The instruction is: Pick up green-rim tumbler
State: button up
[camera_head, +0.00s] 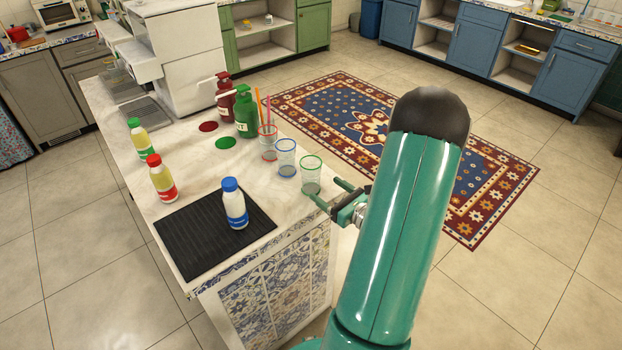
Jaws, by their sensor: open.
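The green-rim tumbler (311,175) is a clear glass standing upright near the right edge of the counter. It is the nearest of a row of tumblers. My gripper (326,194) is open at the counter's right edge, low beside the green-rim tumbler. One finger reaches in front of its base and the other shows just to its right. I cannot tell whether the fingers touch the glass. My green arm hides part of the floor and rug behind the gripper.
A blue-rim tumbler (286,158) and a red-rim tumbler (268,143) with straws stand behind it. A blue-capped bottle (235,205) stands on the black mat (190,247). Green (245,113) and red (225,101) pump bottles stand farther back. Bare counter lies left of the tumblers.

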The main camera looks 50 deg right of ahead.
aim_at(318, 183)
jog(key=w, duration=0.8)
jog(key=shift+d, duration=0.25)
jog(key=c, duration=1.1)
